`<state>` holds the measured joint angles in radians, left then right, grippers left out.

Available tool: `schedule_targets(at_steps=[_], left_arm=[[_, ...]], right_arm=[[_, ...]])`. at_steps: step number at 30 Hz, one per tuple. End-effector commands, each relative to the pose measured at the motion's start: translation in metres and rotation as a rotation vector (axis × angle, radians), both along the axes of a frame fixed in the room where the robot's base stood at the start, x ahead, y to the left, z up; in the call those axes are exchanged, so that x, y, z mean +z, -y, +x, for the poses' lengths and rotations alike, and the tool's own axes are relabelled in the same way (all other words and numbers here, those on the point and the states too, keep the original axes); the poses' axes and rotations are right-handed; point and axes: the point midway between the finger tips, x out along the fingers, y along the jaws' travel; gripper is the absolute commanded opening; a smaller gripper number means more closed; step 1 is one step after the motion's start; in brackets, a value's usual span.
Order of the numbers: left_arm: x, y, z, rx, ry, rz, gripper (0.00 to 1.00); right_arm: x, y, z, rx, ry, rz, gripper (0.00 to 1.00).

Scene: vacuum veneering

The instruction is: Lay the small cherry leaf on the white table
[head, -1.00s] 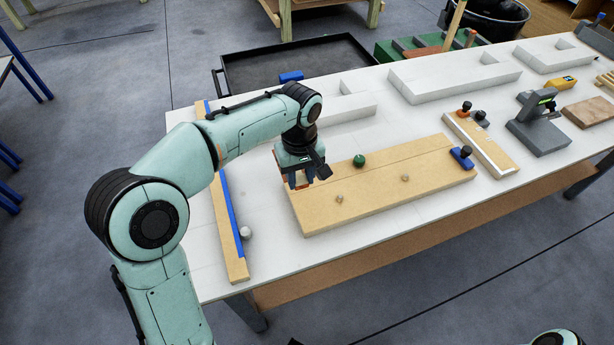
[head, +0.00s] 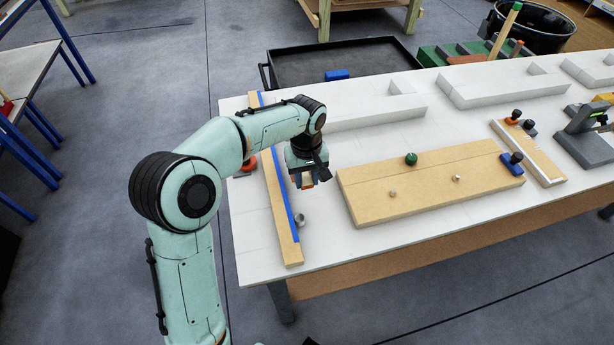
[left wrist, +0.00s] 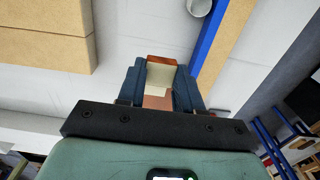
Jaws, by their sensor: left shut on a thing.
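My left gripper (head: 306,183) is shut on a small reddish-brown leaf, the cherry leaf (left wrist: 162,60), in the left wrist view. The leaf's edge shows between the two blue-grey fingers, with a pale patch below it; the fingers hide most of the leaf. The white table (head: 370,146) lies under the gripper. The gripper is over the bare strip between the blue-edged wooden rail (head: 281,215) and the tan board (head: 430,183). I cannot tell the leaf's exact height above the table. My right gripper is not in view.
A small metal knob (head: 300,220) stands beside the rail, close to the gripper. A green knob (head: 411,159) and two small pale knobs are on the board. White blocks (head: 380,110) line the table's back.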

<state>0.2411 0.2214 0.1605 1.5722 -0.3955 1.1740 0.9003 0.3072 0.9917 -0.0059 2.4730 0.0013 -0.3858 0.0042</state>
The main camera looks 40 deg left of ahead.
Motion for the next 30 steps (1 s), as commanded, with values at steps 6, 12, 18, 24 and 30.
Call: schedule_targets(at_steps=[6, 12, 18, 24, 30], left_arm=[[0.001, 0.000, 0.000, 0.001, 0.000, 0.000, 0.07], [-0.012, 0.000, -0.001, 0.001, -0.001, 0.000, 0.07], [-0.030, 0.000, -0.001, 0.000, -0.002, 0.000, 0.07], [-0.049, 0.000, -0.001, 0.000, -0.001, 0.000, 0.07], [-0.056, 0.000, 0.000, 0.000, -0.001, 0.000, 0.07]], right_arm=[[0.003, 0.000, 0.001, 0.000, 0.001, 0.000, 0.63], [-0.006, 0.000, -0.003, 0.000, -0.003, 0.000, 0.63], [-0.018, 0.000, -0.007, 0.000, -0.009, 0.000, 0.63], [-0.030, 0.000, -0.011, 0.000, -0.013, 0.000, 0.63], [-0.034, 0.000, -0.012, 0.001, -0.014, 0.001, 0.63]])
